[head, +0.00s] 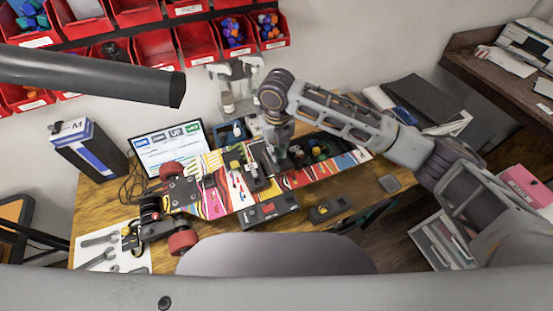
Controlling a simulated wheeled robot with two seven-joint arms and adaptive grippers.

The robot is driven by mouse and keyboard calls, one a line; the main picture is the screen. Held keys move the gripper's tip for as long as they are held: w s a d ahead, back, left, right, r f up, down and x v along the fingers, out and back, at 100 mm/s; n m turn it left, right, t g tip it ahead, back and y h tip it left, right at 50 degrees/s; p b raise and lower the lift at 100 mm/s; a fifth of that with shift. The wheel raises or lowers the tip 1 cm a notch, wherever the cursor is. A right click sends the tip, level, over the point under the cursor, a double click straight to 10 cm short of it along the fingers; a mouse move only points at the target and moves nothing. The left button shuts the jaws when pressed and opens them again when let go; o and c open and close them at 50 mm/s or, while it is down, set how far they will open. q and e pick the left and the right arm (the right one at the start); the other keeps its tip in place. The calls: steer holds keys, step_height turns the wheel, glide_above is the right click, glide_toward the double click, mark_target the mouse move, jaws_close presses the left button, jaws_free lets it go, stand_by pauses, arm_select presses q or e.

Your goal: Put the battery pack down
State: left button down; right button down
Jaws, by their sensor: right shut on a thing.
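My right gripper (276,156) reaches down from the right over the middle of the board. It is shut on a dark block, which I take to be the battery pack (272,167); the fingers hide much of it. I cannot tell whether the block touches the deck. My left gripper does not show.
A dark box with a red part (267,209) and a smaller dark box (328,210) lie in front of the board. A laptop (166,147) stands behind it. Tools (100,253) lie front left. Red bins (155,50) hang behind. A dark tube (90,78) crosses upper left.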

stand_by(0.3)
steer(key=shift+f, duration=2.55)
steer(key=shift+f, duration=0.1)
steer(key=c, duration=1.4)
jaws_free()
steer(key=shift+c, duration=0.2)
steer(key=shift+r+b, duration=0.35)
steer(key=shift+r, duration=5.8)
